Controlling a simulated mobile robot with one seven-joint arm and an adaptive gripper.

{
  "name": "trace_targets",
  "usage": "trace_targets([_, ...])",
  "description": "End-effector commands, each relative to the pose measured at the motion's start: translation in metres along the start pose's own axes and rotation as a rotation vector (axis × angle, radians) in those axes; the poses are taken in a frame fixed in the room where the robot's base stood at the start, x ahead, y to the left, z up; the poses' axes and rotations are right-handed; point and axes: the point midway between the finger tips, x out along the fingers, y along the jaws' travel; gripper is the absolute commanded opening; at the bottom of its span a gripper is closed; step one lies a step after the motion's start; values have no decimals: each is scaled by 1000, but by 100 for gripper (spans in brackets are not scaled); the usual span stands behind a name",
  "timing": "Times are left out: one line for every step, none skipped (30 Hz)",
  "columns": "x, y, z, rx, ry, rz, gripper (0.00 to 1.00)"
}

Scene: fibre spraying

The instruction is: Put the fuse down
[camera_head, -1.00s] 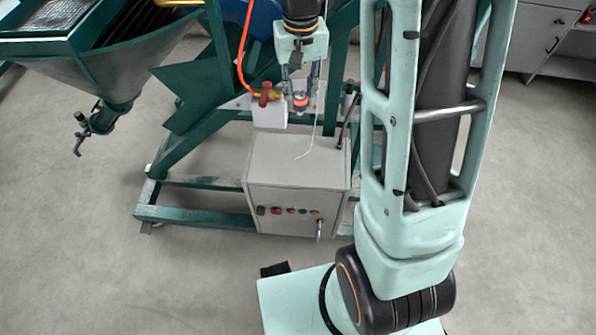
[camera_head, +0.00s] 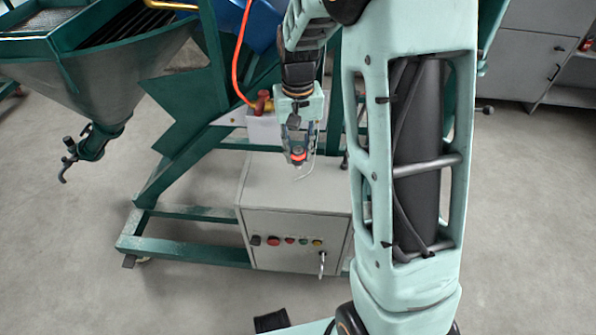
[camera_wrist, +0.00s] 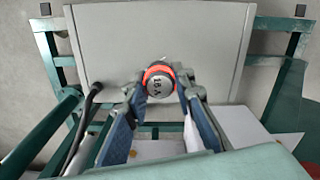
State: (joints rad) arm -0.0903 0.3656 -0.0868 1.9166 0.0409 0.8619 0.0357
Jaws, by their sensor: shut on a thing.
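The fuse (camera_wrist: 159,81) is a small round piece with a grey face, dark lettering and a red-orange ring. My gripper (camera_wrist: 160,92) is shut on it, with one blue-padded finger on each side. In the head view my gripper (camera_head: 298,156) points down and holds the fuse (camera_head: 298,154) above the top of the grey control box (camera_head: 270,186). In the wrist view the flat grey box top (camera_wrist: 160,30) lies behind the fuse. I cannot tell the exact gap between fuse and box.
The green machine frame (camera_head: 190,247) surrounds the box. An orange hose (camera_head: 237,60) and brass valve (camera_head: 262,101) are beside my gripper. A thin pale wire (camera_head: 308,172) rises from the box top. Grey cabinets (camera_head: 530,50) stand at the back right.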

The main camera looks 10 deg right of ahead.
Motion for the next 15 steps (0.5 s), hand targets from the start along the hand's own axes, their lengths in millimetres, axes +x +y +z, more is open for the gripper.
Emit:
trace_targets([7, 0, 0, 0, -1, 0, 0])
trace_targets([9, 0, 0, 0, 0, 0, 0])
trace_targets([13, 0, 0, 0, 0, 0, 0])
trace_targets([16, 0, 0, 0, 0, 0, 0])
trace_targets([21, 0, 0, 0, -1, 0, 0])
trace_targets([28, 0, 1, 0, -2, 0, 0])
trace_targets([33, 0, 1, 0, -2, 0, 0])
trace_targets([39, 0, 1, -1, -2, 0, 0])
trace_targets([46, 0, 1, -1, -3, 0, 0])
trace_targets([50, 0, 1, -1, -2, 0, 0])
trace_targets([53, 0, 0, -1, -1, 0, 0])
trace_targets([55, 0, 0, -1, 0, 0, 0])
trace_targets([55, 0, 0, -1, 1, 0, 0])
trace_targets([55, 0, 0, -1, 1, 0, 0])
trace_targets([54, 0, 0, -1, 1, 0, 0])
